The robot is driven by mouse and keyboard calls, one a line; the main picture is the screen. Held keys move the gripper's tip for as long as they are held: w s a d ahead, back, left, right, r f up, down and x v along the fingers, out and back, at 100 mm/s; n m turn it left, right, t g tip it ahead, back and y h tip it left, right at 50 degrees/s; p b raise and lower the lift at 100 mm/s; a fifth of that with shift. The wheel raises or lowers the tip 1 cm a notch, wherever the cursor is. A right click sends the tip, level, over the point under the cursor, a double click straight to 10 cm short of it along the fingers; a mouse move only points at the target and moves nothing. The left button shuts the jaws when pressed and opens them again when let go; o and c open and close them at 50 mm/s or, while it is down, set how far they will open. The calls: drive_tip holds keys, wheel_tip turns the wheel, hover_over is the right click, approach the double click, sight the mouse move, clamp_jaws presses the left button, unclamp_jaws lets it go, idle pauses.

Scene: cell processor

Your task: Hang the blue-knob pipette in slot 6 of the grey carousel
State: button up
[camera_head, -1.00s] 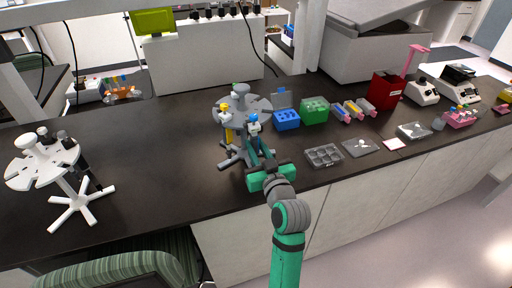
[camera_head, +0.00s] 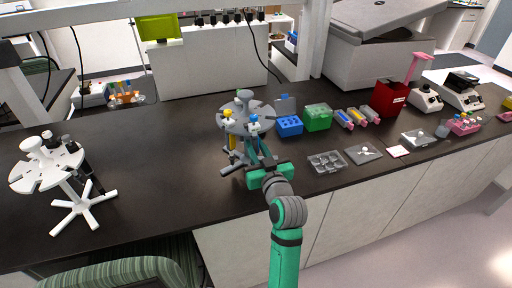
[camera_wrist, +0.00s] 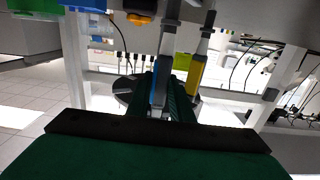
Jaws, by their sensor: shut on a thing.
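The grey carousel (camera_head: 233,118) stands on the dark bench with pipettes around its round top. The blue-knob pipette (camera_head: 254,120) is upright at the carousel's front-right rim; whether it rests in a slot cannot be told. My gripper (camera_head: 259,153) is shut on its body from the front, below the carousel top. In the wrist view the pipette's blue-marked body (camera_wrist: 159,85) runs beside my green fingers (camera_wrist: 174,98). A yellow-knob pipette (camera_head: 230,117) hangs at the carousel's left front, and its yellow body (camera_wrist: 194,72) shows close by in the wrist view. Slot numbers are not readable.
A blue rack (camera_head: 290,125) and a green rack (camera_head: 318,117) stand right of the grey carousel. A clear well plate (camera_head: 327,162) lies at the front right. Bench between the carousels is clear.

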drive_tip(key=shift+w+a, duration=0.15)
drive_tip(key=shift+w, duration=0.45)
drive_tip(key=shift+f, duration=0.3)
idle(0.8)
drive_tip(key=o, duration=0.7)
drive_tip(key=shift+o, duration=0.2)
drive_tip(key=shift+s, duration=0.1)
drive_tip(key=v, duration=1)
drive_tip(key=shift+s, duration=0.35)
